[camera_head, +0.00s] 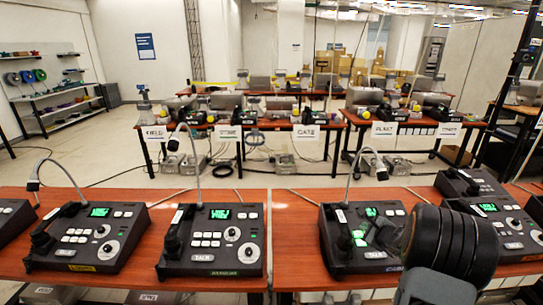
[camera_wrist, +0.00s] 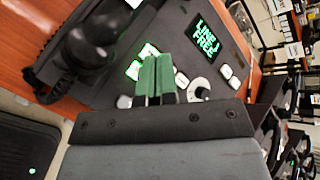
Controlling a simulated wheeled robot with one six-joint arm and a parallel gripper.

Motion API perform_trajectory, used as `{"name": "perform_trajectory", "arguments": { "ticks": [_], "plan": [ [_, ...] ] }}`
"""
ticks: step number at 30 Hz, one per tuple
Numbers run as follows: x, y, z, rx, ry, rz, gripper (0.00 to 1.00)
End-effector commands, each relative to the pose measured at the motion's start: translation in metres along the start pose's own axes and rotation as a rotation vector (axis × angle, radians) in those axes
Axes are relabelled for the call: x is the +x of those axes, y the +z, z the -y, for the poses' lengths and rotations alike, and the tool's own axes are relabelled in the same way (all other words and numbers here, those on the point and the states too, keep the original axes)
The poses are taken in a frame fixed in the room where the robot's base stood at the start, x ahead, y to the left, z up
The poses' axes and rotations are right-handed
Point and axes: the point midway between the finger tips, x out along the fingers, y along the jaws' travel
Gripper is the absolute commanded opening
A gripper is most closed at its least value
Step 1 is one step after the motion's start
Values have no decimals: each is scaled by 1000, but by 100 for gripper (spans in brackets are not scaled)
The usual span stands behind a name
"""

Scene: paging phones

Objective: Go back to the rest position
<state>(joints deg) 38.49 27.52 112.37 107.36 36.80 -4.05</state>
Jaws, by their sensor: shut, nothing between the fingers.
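My gripper (camera_wrist: 157,64) is shut and empty, its two green fingers side by side in the wrist view. The fingers are over the button area of a black desk phone (camera_wrist: 110,80); I cannot tell whether they touch it. Lit green-white buttons (camera_wrist: 133,70) show beside the fingertips. The phone's screen (camera_wrist: 203,37) shows green text. Its handset (camera_wrist: 92,40) lies in place at the left. In the head view my dark arm covers the right part of this phone (camera_head: 340,262), on the right-hand desk.
Two more phones (camera_head: 88,250) (camera_head: 225,258) stand on the left desk. Others (camera_head: 490,220) stand at the right, partly behind my arm. Gooseneck microphones (camera_head: 380,168) rise above the desks. Labelled tables (camera_head: 310,125) stand behind, across open floor (camera_head: 60,160).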

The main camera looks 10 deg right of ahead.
Motion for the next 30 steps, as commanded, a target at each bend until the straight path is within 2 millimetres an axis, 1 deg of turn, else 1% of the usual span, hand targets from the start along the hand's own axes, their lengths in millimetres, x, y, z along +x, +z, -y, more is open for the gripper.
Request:
{"name": "perform_trajectory", "arguments": {
  "ticks": [2,5,6,8,9,11,12,13,15,18,21,25,27,30],
  "plan": [
    [-4,24,-5,-73,34,34,0],
    [-17,72,-22,-249,120,110,0],
    [-26,96,-34,-346,167,148,0],
    [-44,132,-56,-518,248,213,0],
    [-58,154,-74,-645,305,255,0],
    [-83,180,-100,-835,391,313,0],
    [-100,192,-117,-959,444,344,0],
    [-113,199,-129,-1051,483,365,0],
    [-141,208,-154,-1259,565,401,0],
    [-177,209,-179,-1527,661,424,0],
    [-205,203,-193,-1751,732,421,0],
    [-228,193,-200,-1961,788,394,0],
    [-235,188,-202,-2035,809,379,0],
    [-242,184,-201,-2100,826,362,0]
  ]
}}
